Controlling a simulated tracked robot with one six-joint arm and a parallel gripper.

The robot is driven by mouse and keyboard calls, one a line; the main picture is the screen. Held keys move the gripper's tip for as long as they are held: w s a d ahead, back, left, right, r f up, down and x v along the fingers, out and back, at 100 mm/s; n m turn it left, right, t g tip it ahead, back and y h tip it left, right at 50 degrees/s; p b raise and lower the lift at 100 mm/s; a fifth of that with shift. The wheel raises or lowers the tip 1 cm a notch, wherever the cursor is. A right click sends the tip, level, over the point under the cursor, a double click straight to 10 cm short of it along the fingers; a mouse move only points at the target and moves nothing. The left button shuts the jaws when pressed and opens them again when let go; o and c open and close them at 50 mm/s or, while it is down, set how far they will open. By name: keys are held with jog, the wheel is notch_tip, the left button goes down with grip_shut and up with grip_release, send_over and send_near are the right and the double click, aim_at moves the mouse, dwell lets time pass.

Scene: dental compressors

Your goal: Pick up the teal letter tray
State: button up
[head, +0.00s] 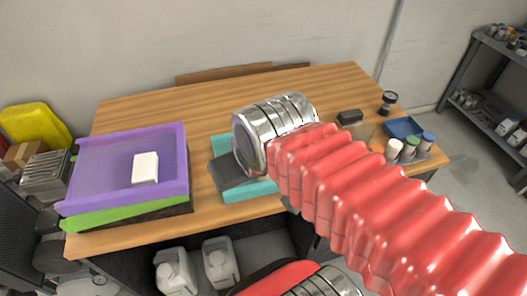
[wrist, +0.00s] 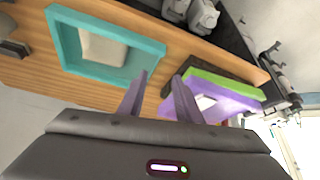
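The teal letter tray (head: 252,190) lies on the wooden table, largely hidden in the head view behind my arm and gripper. In the wrist view the teal tray (wrist: 100,75) shows its raised rim, with a pale block-like thing (wrist: 102,47) inside. My gripper (wrist: 162,76) is open, its two fingers apart with nothing between them. The fingers appear beside the tray's rim in the wrist view; I cannot tell whether they touch it. In the head view the dark gripper body covers part of the tray, and the fingertips are hidden.
A purple tray (head: 110,165) holding a white box (head: 145,168) sits on a green tray (head: 85,217) at the table's left. Small bottles (head: 409,148), a blue tray (head: 404,127) and a dark-topped jar (head: 350,118) stand at the right. The table's back left is clear.

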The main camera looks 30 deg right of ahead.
jog(key=shift+w, duration=0.25)
jog(key=shift+o, duration=0.2)
jog(key=shift+o, duration=0.7)
jog(key=shift+d, duration=0.1)
jog(key=w+d+f+m, duration=0.1)
jog(key=w+d, duration=0.2)
jog(key=d, duration=0.3)
jog(key=w+d+f, duration=0.1)
jog(key=w+d, duration=0.3)
jog(key=d, duration=0.2)
jog(key=d+f+m, duration=0.1)
jog(key=d+f, duration=0.1)
jog(key=d, duration=0.7)
jog(key=d+f+m+g+h, duration=0.1)
jog(key=d+f, duration=0.2)
jog(key=d, duration=0.7)
jog(key=shift+f, duration=0.15)
